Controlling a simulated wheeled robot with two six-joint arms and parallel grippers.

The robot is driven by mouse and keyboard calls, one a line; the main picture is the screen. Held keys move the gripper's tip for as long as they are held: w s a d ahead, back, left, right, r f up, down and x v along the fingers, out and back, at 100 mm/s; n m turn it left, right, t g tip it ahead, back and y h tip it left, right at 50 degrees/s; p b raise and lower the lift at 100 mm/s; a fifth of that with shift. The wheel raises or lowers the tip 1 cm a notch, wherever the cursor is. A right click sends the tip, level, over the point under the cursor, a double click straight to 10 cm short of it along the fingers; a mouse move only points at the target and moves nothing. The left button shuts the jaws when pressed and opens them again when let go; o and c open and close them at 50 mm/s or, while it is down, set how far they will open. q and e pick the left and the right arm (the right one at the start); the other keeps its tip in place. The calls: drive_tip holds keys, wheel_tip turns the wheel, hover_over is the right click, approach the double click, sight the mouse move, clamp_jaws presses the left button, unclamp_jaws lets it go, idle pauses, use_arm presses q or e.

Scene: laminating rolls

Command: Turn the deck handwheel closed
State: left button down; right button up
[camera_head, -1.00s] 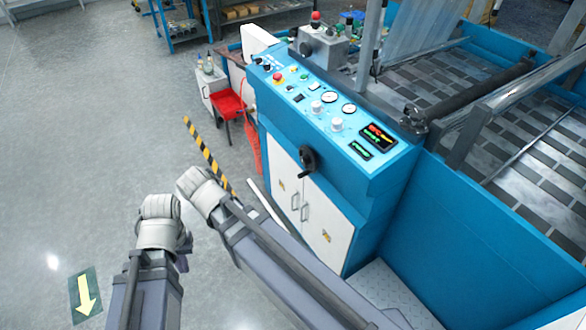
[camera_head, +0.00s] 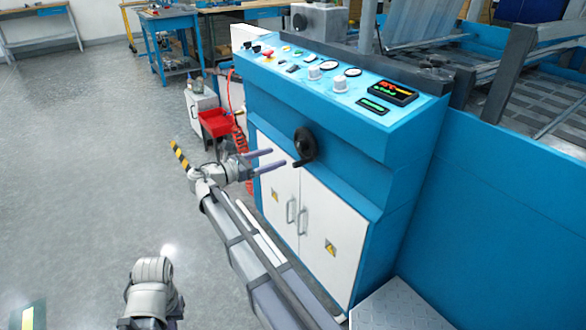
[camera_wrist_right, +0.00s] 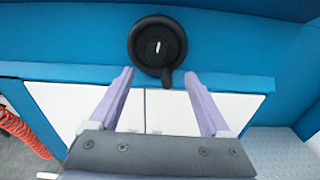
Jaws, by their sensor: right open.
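The black deck handwheel (camera_head: 305,147) is mounted on the blue front of the machine, above the white cabinet doors. It also shows in the right wrist view (camera_wrist_right: 157,46), face on, with its handle knob (camera_wrist_right: 167,78) at the bottom. My right gripper (camera_head: 278,161) is open and empty, just left of the handwheel in the head view. In the right wrist view, its two purple fingers (camera_wrist_right: 158,80) point toward the wheel, one on each side of the handle knob, with no visible contact. My left gripper is not in view; only part of my left arm shows at the bottom.
The control panel (camera_head: 335,80) with knobs and gauges is above the handwheel. White cabinet doors (camera_head: 335,235) with handles are below. A red bin (camera_head: 216,122) and a coiled red hose (camera_head: 244,160) are to the left. The grey floor at left is open.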

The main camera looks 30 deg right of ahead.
sight(298, 147)
drive_tip(key=shift+w+d+n+h+b, duration=0.35)
drive_tip(key=shift+d+n+h, duration=0.05)
drive_tip(key=shift+d, duration=0.05)
drive_tip(key=shift+w+d+f, duration=0.1)
drive_tip(key=shift+w+d, duration=0.1)
drive_tip(key=shift+d, duration=1.7)
drive_tip(key=shift+w+d, duration=0.15)
drive_tip(key=shift+d, duration=1.75)
drive_tip(key=shift+c, duration=0.2)
clamp_jaws()
